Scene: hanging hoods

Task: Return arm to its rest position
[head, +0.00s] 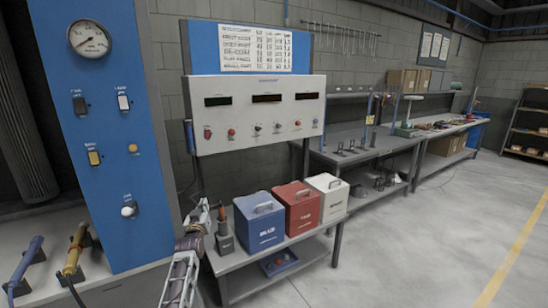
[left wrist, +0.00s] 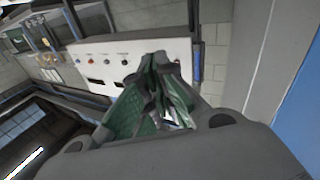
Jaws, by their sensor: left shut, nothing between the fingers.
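My left arm rises from the bottom edge of the head view, left of the bench. Its gripper (head: 204,212) is in front of the bench's left end, beside a small grey stand with an orange-brown top (head: 225,236). In the left wrist view the gripper (left wrist: 160,62) has its green-padded fingers drawn together at the tips, with nothing held. The white control panel (left wrist: 100,65) shows beyond the fingers there. My right gripper is in neither view.
A blue box (head: 259,222), a red box (head: 298,207) and a white box (head: 327,195) stand on the bench right of the gripper. A blue panel with gauge and switches (head: 110,170) stands at left. The floor at right (head: 430,240) is clear.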

